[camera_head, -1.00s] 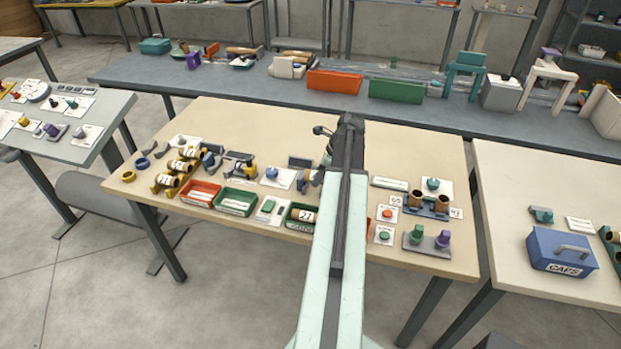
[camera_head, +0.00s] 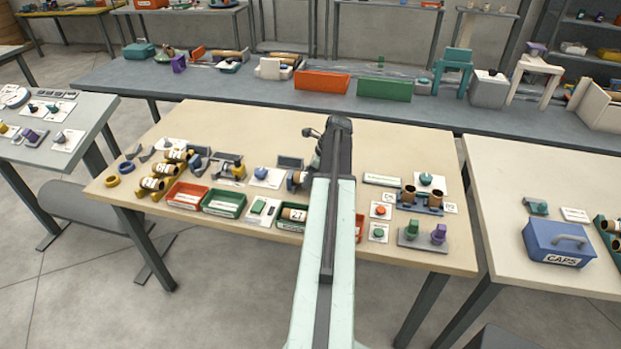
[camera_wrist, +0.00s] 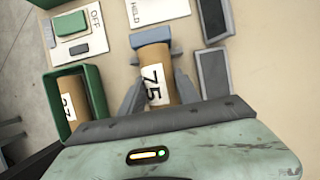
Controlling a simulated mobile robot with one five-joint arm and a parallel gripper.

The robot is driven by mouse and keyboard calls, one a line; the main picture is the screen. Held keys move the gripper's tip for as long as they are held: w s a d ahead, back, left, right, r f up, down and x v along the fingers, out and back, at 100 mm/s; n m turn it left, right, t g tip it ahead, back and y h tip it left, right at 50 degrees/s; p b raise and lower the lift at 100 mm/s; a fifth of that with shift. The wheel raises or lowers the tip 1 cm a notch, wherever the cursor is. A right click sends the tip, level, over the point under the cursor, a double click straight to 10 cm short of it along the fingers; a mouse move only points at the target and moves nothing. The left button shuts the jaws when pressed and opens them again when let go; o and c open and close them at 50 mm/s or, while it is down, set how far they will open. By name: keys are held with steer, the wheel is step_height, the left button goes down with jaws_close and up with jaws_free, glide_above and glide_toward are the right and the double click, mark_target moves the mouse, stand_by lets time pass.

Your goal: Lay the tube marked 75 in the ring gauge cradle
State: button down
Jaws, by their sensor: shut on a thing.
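The brown tube marked 75 (camera_wrist: 156,75) lies between the two grey fingers of my gripper (camera_wrist: 158,92) in the wrist view, its white label facing up. My gripper is shut on it. A blue-grey piece (camera_wrist: 150,38) wider than the tube is at its far end; I cannot tell if it goes around the end or stands against it. I cannot make out for sure which piece is the ring gauge cradle.
A green tray (camera_wrist: 91,79) with another labelled tube stands close on the left. Two dark grey plates (camera_wrist: 213,72) lie close on the right. A white card (camera_wrist: 158,11) is beyond the tube. Yellow racks with tubes (camera_head: 153,184) stand on the table's left.

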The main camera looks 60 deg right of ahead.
steer(key=shift+f+b, duration=0.35)
steer(key=shift+f, duration=0.15)
steer(key=c, duration=0.9)
jaws_free()
steer(key=shift+r, duration=0.1)
steer(key=p+v, duration=1.2)
steer(key=v, duration=0.1)
steer(key=shift+w+r, duration=0.15)
steer(key=shift+w, duration=0.05)
